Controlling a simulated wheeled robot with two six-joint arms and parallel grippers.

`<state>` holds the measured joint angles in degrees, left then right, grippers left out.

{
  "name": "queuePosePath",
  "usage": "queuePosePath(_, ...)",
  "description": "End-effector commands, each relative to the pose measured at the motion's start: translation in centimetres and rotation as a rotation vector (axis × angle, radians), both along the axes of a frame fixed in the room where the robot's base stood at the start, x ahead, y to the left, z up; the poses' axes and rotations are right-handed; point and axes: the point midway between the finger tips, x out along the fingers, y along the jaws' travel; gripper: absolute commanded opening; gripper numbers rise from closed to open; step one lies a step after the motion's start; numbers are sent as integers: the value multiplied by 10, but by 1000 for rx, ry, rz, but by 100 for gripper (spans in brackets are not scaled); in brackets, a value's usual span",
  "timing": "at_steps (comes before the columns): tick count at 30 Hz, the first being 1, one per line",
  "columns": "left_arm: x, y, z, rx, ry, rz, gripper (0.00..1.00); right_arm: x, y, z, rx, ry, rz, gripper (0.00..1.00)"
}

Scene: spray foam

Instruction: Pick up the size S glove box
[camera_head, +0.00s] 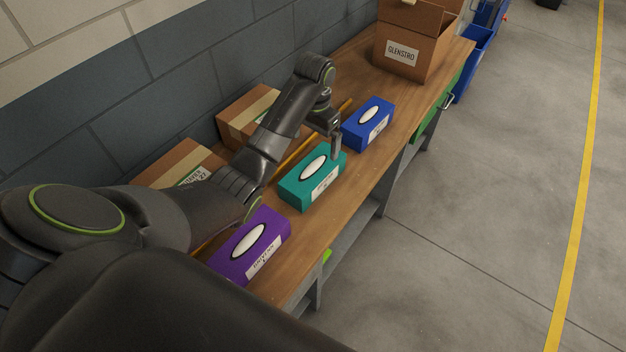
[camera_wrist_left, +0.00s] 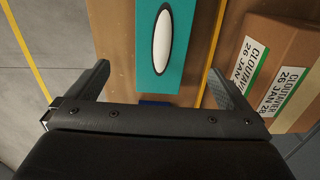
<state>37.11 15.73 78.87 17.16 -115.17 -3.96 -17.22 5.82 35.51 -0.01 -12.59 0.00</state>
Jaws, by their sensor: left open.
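Three glove boxes stand in a row on the wooden workbench: a purple one (camera_head: 250,245), a teal one (camera_head: 297,190) and a blue one (camera_head: 368,123). Each has a white oval opening on top and a white front label; I cannot read the size on any. My left gripper (camera_head: 331,148) is open at the far end of the teal box, pointing down. In the left wrist view, the teal box (camera_wrist_left: 181,65) lies ahead, between the lines of the spread fingers (camera_wrist_left: 160,84); a blue sliver (camera_wrist_left: 155,102) shows near the palm. Contact cannot be told. My right gripper is out of view.
Cardboard boxes stand along the wall, one behind the teal box (camera_head: 240,112) and one further left (camera_head: 172,163). An open carton labelled GLENSTRO (camera_head: 405,55) stands at the bench's far end. A yellow strip runs behind the glove boxes. The floor at right is clear.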

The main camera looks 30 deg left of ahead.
Motion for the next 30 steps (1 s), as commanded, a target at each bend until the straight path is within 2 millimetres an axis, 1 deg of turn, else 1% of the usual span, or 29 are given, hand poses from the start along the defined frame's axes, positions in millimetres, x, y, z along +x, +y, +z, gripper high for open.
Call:
queuePosePath(1,0,1,-12,1,1,1,100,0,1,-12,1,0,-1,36)
queuePosePath(3,0,1,-20,1,1,1,100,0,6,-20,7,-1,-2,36)
queuePosePath(4,-1,0,-23,0,4,2,100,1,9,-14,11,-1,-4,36)
queuePosePath(5,-1,0,-29,0,6,2,100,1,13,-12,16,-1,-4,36)
queuePosePath(7,-1,0,-43,0,6,3,100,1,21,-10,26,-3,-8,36)
queuePosePath(10,-1,0,-62,1,4,1,100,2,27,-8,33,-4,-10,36)
queuePosePath(12,-1,0,-72,0,3,2,100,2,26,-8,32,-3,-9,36)
queuePosePath(14,-1,0,-79,0,3,2,100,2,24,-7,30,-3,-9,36)
queuePosePath(20,-1,0,-91,1,3,1,100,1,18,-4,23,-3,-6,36)
queuePosePath(25,-2,-1,-113,1,4,1,100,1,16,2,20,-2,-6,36)
queuePosePath(27,-2,-1,-123,1,3,1,100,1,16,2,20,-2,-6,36)
queuePosePath(30,-2,-1,-132,0,1,1,100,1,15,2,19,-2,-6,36)
